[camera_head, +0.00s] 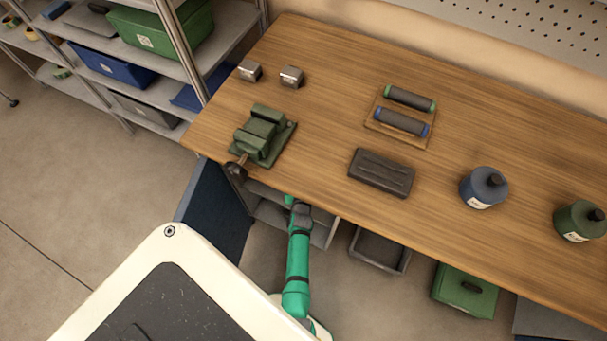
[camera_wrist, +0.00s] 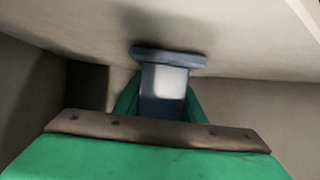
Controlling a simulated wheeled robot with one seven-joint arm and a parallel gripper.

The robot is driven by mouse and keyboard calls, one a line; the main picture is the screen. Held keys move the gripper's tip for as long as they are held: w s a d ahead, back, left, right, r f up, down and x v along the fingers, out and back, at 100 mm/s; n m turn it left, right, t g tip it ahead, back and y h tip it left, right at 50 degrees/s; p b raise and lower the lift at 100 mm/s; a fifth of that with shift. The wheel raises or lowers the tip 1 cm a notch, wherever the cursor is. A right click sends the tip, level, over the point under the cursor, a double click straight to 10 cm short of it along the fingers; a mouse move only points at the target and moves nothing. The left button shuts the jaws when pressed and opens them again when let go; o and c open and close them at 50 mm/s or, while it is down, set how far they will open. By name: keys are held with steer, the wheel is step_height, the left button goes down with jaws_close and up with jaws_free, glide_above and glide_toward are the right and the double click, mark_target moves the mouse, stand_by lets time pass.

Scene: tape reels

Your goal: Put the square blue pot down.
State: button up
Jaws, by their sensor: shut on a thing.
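The blue pot (camera_wrist: 164,78) shows in the wrist view, blue-grey with a pale band across its middle and a wider, flat part at its far end. My gripper (camera_wrist: 160,103) is shut on it, with a green finger at each side. The wide part is close to a pale surface (camera_wrist: 230,40); I cannot tell whether they touch. In the head view my green arm reaches to the front of the grey shelf unit (camera_head: 325,229) under the workbench. There I cannot make out the pot.
The wooden workbench (camera_head: 320,130) overhangs the arm. On it are a green vise (camera_head: 262,135), two metal blocks, a dark case (camera_head: 381,173) and two bottles. A dark tray (camera_head: 380,250) and a green box (camera_head: 464,290) are below. A dark recess (camera_wrist: 87,85) shows in the wrist view.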

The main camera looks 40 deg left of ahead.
steer(key=o, duration=1.3)
steer(key=shift+f, duration=0.15)
steer(key=shift+o, duration=0.2)
steer(key=v, duration=1.2)
steer(key=shift+r, duration=0.2)
